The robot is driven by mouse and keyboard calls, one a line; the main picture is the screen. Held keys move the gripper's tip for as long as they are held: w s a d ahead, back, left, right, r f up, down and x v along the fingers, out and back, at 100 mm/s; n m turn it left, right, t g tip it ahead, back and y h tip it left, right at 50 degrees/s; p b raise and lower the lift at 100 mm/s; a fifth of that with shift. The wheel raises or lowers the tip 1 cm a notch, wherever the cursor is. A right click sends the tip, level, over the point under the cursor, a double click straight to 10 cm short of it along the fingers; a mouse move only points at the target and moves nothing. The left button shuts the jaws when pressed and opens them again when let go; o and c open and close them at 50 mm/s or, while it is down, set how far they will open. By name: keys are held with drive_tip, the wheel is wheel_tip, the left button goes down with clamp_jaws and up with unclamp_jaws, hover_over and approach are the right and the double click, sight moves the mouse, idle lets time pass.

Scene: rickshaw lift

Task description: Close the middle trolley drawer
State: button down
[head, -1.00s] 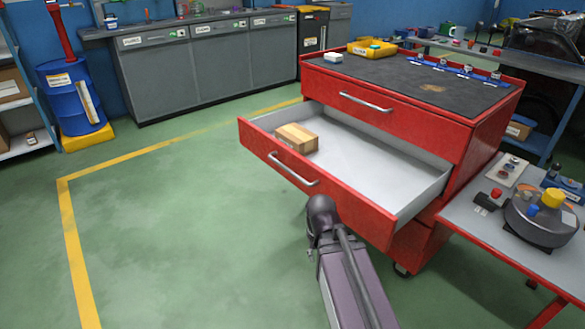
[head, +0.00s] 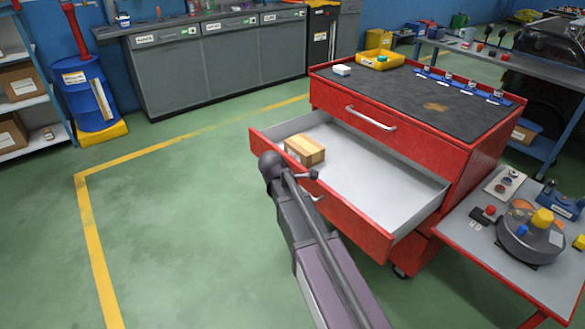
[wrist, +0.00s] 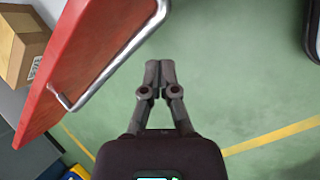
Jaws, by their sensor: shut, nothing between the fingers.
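The red trolley's middle drawer (head: 355,222) stands pulled out in the head view, with its pale grey inside showing. A cardboard box (head: 304,150) lies in its far left corner. My arm covers part of the drawer front and its silver handle (head: 318,196). In the wrist view the red drawer front (wrist: 85,50) and the handle (wrist: 112,72) are on the left. My gripper (wrist: 160,66) is shut and empty, to the right of the handle and apart from it. In the head view my gripper is mostly hidden behind my own arm.
The top drawer (head: 390,130) is shut. A side table (head: 478,232) with a round grey device (head: 530,238) stands right of the trolley. The green floor (head: 180,240) to the left is clear. A blue barrel (head: 88,95) stands at the far left.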

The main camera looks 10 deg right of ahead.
drive_tip(key=w+a+r+n+t+h+p, duration=0.2)
drive_tip(key=w+a+r+n, duration=0.4)
drive_tip(key=w+n, duration=0.2)
drive_tip(key=shift+w+a+p, duration=0.15)
drive_tip(key=shift+w+p, duration=0.05)
drive_tip(key=shift+p, duration=0.1)
drive_tip(key=b+x, duration=0.6)
drive_tip(key=x, duration=0.3)
drive_tip(key=shift+w+d+b, duration=0.1)
drive_tip(key=shift+d+b, duration=0.1)
drive_tip(key=shift+b, duration=0.2)
drive_tip(key=shift+w+d+f, duration=0.15)
drive_tip(key=shift+d+f, duration=0.05)
drive_tip(key=shift+w, duration=0.15)
